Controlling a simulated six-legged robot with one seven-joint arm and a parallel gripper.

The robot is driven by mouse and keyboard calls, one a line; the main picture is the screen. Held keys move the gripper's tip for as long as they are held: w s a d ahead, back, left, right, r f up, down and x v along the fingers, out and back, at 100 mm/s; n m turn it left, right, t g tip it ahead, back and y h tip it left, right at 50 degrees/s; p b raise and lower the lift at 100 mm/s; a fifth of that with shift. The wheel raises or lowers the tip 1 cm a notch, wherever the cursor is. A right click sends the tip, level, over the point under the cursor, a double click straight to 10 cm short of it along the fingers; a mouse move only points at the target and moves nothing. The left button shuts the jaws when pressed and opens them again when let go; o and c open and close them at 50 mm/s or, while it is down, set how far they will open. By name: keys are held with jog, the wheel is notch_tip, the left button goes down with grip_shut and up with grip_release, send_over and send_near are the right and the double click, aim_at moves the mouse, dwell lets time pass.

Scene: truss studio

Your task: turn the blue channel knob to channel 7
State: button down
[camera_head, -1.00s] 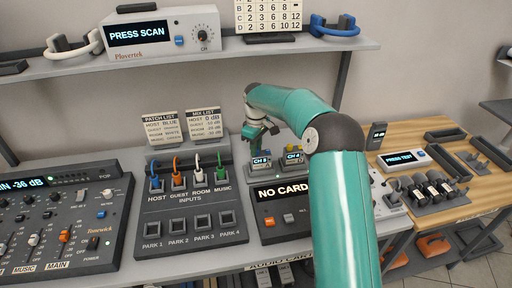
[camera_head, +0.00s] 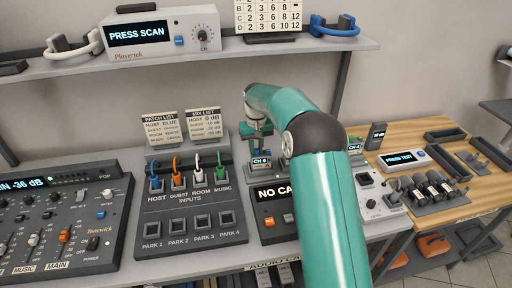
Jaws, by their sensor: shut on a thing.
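The blue channel knob is hidden behind my gripper. Below the gripper, a small pack (camera_head: 260,163) has a lit blue display that seems to read CH 6, though the digit is small. My gripper (camera_head: 257,134) is over the top of this pack, pointing down and shut on the knob; the fingertips show only in part. Another pack (camera_head: 354,149) with a display reading CH 4 shows to the right of my arm. My teal arm covers the stretch between the two packs.
A card reader (camera_head: 271,196) stands just below the pack, partly behind my arm. A patch panel (camera_head: 190,215) with coloured plugs is to the left, with two list cards (camera_head: 204,124) behind it. A shelf (camera_head: 200,58) runs above. A wooden bench (camera_head: 410,150) is at right.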

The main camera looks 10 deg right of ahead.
jog(key=shift+m, duration=0.8)
jog(key=c, duration=1.3)
grip_release()
